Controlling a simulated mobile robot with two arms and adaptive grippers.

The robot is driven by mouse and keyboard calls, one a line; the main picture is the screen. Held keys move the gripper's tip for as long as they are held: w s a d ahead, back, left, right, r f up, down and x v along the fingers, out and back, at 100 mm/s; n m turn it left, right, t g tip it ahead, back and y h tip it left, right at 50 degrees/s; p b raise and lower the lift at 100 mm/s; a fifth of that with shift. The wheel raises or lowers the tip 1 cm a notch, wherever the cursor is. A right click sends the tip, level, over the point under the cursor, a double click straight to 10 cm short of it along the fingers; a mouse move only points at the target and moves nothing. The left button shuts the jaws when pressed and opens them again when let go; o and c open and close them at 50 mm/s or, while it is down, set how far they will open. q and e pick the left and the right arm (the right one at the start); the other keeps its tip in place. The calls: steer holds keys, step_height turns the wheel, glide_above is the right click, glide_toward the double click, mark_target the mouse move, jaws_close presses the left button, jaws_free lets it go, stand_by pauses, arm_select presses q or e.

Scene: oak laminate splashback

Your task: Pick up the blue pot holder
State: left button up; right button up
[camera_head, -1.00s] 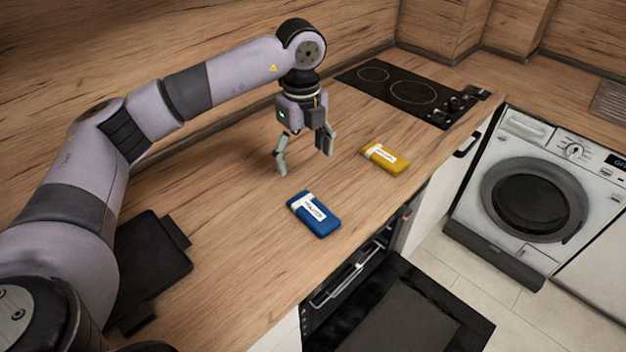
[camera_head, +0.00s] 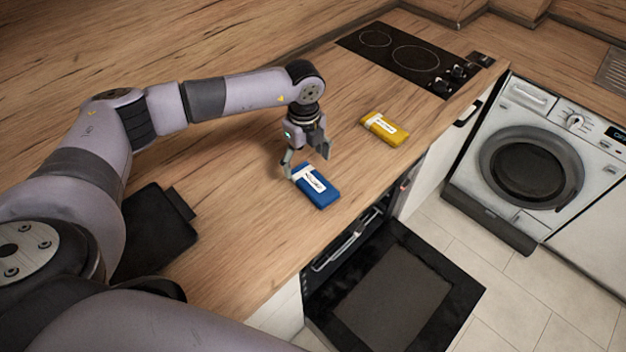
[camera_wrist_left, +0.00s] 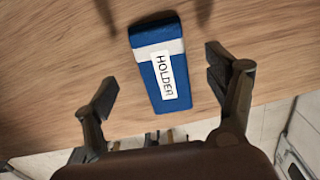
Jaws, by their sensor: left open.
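The blue pot holder (camera_head: 320,192) lies flat on the wooden worktop near its front edge, with a white band and label. In the left wrist view the blue pot holder (camera_wrist_left: 149,69) lies between the two spread fingers, its label reading "HOLDER". My left gripper (camera_head: 306,161) is open and empty, pointing down just behind and above the pot holder. One finger is close to the holder's left end in the head view; whether it touches cannot be told. My right gripper is not in view.
A yellow holder-like block (camera_head: 385,128) lies farther right on the worktop (camera_head: 240,240). Behind it is a black hob (camera_head: 405,60). A black flat object (camera_head: 155,230) lies at left. An open oven door (camera_head: 395,290) juts out below the front edge. A washing machine (camera_head: 530,165) stands at right.

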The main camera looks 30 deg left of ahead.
mark_target(307, 175)
arm_select(q)
step_height(307, 175, down, 4)
steer(key=shift+d+r+p, duration=0.15)
steer(key=shift+p, duration=0.85)
steer(key=shift+f, duration=0.5)
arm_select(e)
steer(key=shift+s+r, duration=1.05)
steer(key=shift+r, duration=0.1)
arm_select(q)
steer(key=shift+c, duration=0.5)
steer(key=shift+c, duration=0.7)
steer(key=c, duration=1)
steer(key=shift+c, duration=0.2)
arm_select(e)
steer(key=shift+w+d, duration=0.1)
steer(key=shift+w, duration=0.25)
arm_select(q)
steer(key=shift+r, duration=0.1)
